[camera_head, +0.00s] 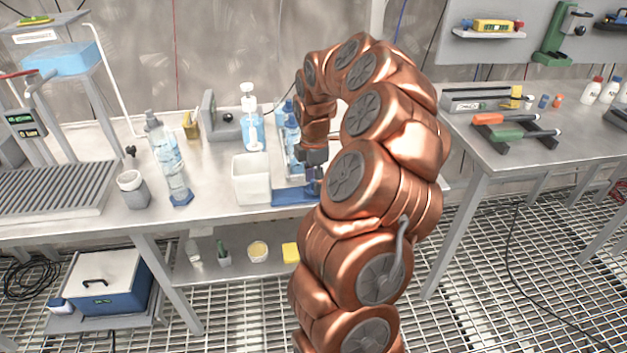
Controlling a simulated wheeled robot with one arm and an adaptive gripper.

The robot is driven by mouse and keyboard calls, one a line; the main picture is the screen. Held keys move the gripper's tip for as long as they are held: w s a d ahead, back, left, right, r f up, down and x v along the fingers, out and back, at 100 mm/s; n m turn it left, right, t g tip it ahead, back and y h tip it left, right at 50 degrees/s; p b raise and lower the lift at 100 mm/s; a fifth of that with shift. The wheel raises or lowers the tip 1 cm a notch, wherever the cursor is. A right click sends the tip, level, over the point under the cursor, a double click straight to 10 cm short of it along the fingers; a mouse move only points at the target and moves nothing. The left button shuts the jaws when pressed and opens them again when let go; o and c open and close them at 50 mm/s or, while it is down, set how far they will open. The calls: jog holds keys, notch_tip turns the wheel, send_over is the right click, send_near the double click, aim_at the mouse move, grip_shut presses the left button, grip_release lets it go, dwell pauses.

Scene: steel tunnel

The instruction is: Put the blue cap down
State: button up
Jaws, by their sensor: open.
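My gripper (313,174) points down over a blue tray (290,197) on the left bench, with its jaws open. A small dark blue shape shows at the fingertips, but I cannot tell whether it is the blue cap, part of the tray or part of the gripper. My copper arm hides the tray's right side. Clear bottles (291,125) with blue parts stand just behind the gripper.
A white square bin (251,179) stands close left of the tray. A pump bottle (251,118) is behind it, and a tall clear bottle (168,160) and grey cup (132,189) stand farther left. The bench front between cup and bin is mostly clear. A second bench (550,165) is at right.

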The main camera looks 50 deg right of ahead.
notch_tip(320, 180, up, 12)
jog(key=shift+b, duration=0.4)
jog(key=s+a+r+m, duration=0.1)
jog(key=s+a+m, duration=0.1)
jog(key=a, duration=0.9)
jog(key=s+a+r+m, duration=0.1)
jog(key=s+a, duration=0.1)
jog(key=a, duration=0.8)
jog(key=s+a+f+m+g, duration=0.1)
jog(key=s+a+f+m, duration=0.3)
jog(key=s, duration=0.6)
jog(key=s+a+f+m, duration=0.4)
jog(key=s+a+m, duration=0.2)
jog(key=s, duration=0.3)
jog(key=shift+s+a+g, duration=0.35)
jog(key=shift+a+g, duration=0.05)
jog(key=shift+a, duration=0.4)
